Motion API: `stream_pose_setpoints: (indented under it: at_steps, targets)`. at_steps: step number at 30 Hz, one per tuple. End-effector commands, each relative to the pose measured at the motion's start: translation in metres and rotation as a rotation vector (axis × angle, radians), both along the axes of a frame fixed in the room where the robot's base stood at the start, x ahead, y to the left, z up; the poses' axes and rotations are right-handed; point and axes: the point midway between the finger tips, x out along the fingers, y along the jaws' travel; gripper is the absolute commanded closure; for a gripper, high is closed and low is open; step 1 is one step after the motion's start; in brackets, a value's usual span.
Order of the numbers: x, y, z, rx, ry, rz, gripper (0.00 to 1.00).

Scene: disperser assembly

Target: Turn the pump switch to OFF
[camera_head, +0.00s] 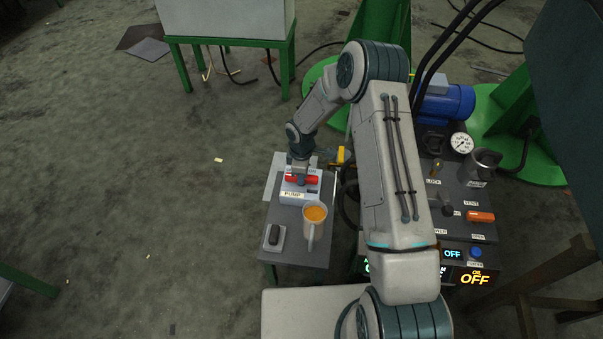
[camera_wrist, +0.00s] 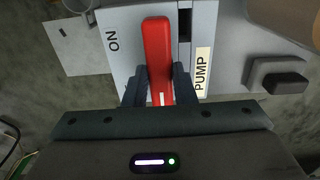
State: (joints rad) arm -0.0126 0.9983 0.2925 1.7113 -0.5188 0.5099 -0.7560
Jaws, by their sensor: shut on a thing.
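The pump switch is a grey box (camera_head: 290,194) with a red handle (camera_head: 309,180) and a PUMP label, on a small grey table. In the wrist view the red handle (camera_wrist: 158,45) runs up the picture, between the ON marking (camera_wrist: 113,41) on its left and the PUMP label (camera_wrist: 202,72) on its right. No OFF marking shows on the box. My gripper (camera_wrist: 158,88) is shut on the near end of the red handle, one finger on each side. In the head view my gripper (camera_head: 300,176) is over the box and partly covers the handle.
A mug with orange liquid (camera_head: 315,214) stands close in front of the box. A grey block with a black rocker (camera_head: 274,236) is at the table's front left. A control panel (camera_head: 475,204) with lit OFF displays is to the right, partly behind my arm.

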Motion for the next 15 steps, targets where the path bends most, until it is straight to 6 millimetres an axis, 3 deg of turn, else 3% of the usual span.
stream_pose_setpoints:
  at_steps: [7, 8, 9, 10, 15]
  targets:
    - [-0.0002, -0.0004, -0.0001, -0.001, 0.0, 0.003, 0.99]
    - [-0.0002, -0.0005, -0.0002, -0.001, 0.0, 0.003, 0.71]
    - [-0.0002, -0.0005, -0.0001, -0.001, 0.0, 0.003, 0.6]
    - [-0.0002, -0.0004, -0.0001, -0.001, 0.0, 0.003, 0.55]
    - [-0.0001, -0.0003, -0.0001, -0.001, 0.0, 0.002, 0.55]
